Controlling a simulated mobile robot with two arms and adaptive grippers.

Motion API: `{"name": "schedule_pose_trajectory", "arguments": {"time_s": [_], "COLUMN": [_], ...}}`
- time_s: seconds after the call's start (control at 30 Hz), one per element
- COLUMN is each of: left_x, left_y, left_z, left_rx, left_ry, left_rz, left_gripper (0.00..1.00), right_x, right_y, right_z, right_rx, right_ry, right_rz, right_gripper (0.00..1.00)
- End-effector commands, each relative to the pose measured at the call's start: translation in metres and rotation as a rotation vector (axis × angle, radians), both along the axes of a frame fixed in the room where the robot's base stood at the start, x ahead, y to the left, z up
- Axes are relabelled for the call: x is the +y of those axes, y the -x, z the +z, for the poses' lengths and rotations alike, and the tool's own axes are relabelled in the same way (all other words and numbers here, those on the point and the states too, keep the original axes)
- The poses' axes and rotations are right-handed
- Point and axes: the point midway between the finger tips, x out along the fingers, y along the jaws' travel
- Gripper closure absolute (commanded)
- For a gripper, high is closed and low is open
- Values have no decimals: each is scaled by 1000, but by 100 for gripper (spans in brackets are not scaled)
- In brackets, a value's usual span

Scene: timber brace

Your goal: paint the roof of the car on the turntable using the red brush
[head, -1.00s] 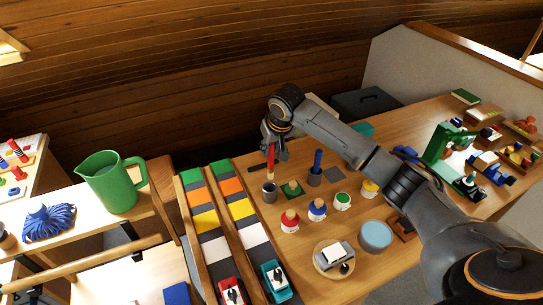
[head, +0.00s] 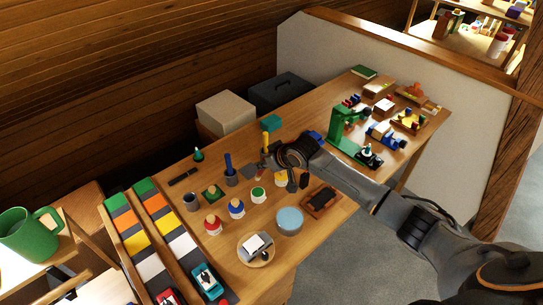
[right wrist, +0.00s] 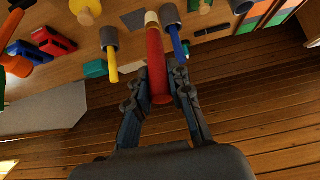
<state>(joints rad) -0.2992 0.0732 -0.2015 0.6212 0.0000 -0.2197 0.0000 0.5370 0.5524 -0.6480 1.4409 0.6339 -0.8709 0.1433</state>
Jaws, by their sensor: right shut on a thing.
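My right gripper (head: 272,166) is above the middle of the workbench, near the paint pots. In the right wrist view my right gripper (right wrist: 161,85) is shut on the red brush (right wrist: 157,65), whose pale tip points away from the palm. The head view barely shows the brush. The grey toy car (head: 264,240) with a white roof panel sits on the round wooden turntable (head: 243,257), apart from the gripper. Pots with red (head: 212,226), blue (head: 236,209), green (head: 258,195) and yellow (head: 281,180) bands stand behind it. My left gripper is out of view.
A grey holder (head: 191,202) stands empty; a blue brush (head: 228,161) stands in another. A light-blue round tub (head: 290,221) is right of the turntable. Sloping colored lanes (head: 165,225) flank the bench's left; a green clamp-like stand (head: 345,130) is farther right.

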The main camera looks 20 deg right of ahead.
Motion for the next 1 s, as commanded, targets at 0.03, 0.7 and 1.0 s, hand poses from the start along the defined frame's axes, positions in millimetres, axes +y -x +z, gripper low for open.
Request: {"name": "schedule_pose_trajectory", "arguments": {"time_s": [0.03, 0.7, 1.0], "left_x": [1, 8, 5], "left_y": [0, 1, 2], "left_z": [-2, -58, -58], "left_rx": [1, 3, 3], "left_ry": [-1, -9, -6], "left_rz": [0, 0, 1], "left_gripper": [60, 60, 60], "right_x": [1, 0, 0], "right_y": [0, 0, 0], "right_z": [-2, -60, -60], "right_rx": [-2, -1, 0], "right_ry": [-1, 0, 1], "right_rz": [2, -1, -1], "right_gripper": [100, 100, 100]}}
